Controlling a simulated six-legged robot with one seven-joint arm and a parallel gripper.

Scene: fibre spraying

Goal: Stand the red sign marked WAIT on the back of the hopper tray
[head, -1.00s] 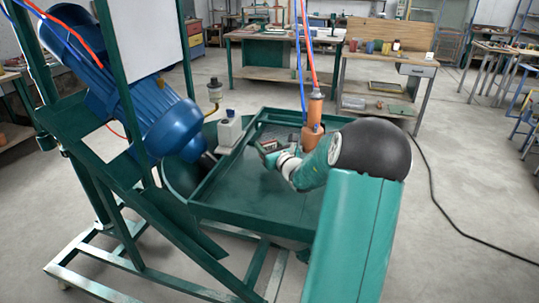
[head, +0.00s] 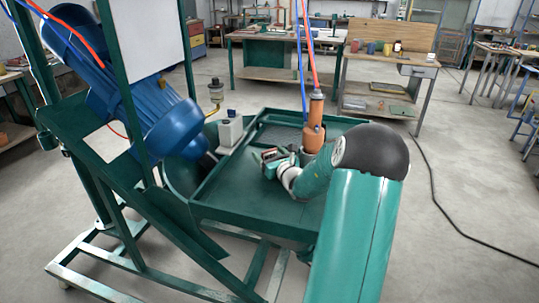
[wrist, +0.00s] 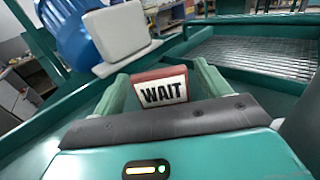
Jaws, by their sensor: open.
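The red sign (wrist: 163,90), with a white face reading WAIT, shows in the wrist view between my gripper's two green fingers. My gripper (wrist: 162,73) is open, with one finger on each side of the sign; I cannot tell whether either touches it. In the head view my gripper (head: 269,158) is over the green hopper tray (head: 250,221), near its middle. The sign cannot be made out clearly there.
A white block (head: 230,132) stands at the tray's left rim. An orange spray tool (head: 314,125) with red and blue hoses hangs close to my gripper. A grate (wrist: 262,52) covers the back of the tray. A blue motor (head: 165,125) is at left.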

